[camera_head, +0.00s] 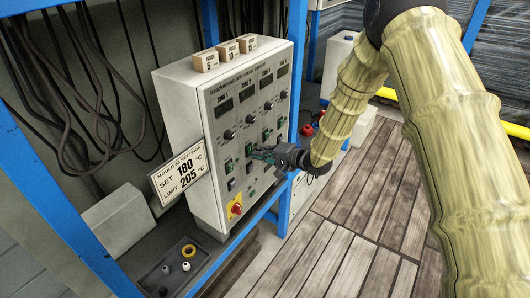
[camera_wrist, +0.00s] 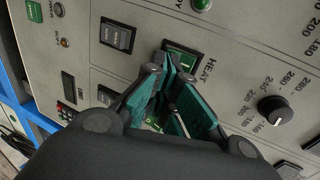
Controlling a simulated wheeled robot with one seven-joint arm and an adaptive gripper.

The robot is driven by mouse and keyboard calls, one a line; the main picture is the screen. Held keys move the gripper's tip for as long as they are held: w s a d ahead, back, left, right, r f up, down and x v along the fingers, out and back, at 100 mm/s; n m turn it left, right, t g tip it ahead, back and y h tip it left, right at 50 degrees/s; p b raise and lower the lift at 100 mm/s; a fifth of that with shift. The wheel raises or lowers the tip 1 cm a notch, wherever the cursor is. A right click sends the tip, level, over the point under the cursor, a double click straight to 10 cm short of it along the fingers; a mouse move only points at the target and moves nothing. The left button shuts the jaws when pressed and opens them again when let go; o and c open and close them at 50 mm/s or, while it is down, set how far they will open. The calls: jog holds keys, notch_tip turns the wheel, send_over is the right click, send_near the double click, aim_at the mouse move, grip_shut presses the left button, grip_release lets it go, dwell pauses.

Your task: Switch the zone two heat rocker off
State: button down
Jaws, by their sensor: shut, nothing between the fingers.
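The grey control cabinet (camera_head: 205,95) carries zone columns, each with a display, a black knob and rockers. The zone two column is second from the left; its green heat rocker (camera_head: 249,149) shows just beyond my fingertips. My gripper (camera_head: 259,154) reaches in from the right, teal fingers shut and empty, close to this rocker. In the wrist view, the green rocker (camera_wrist: 183,58) beside the word HEAT lies just beyond my gripper (camera_wrist: 169,72), its lower part hidden by the fingers. I cannot tell whether they touch, or which way the rocker is tipped.
Dark rockers (camera_wrist: 117,35) and a black knob (camera_wrist: 274,109) are nearby. A red and yellow switch (camera_head: 236,209) sits low on the panel. A settings sign (camera_head: 180,176) stands at its left; small boxes (camera_head: 205,61) sit on top. A tray (camera_head: 192,270) holds small parts. Blue posts frame the cabinet.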

dwell(0.3)
jog(key=shift+w+a+f+t+y+b, duration=0.2)
jog(key=shift+f+t+y+b, duration=0.1)
jog(key=shift+b, duration=0.4)
jog(key=shift+s+r, duration=0.1)
jog(key=s+d+b, duration=0.2)
jog(key=s+d, duration=0.6)
jog(key=d, duration=0.3)
jog(key=shift+d+b, duration=0.2)
jog(key=shift+b, duration=0.2)
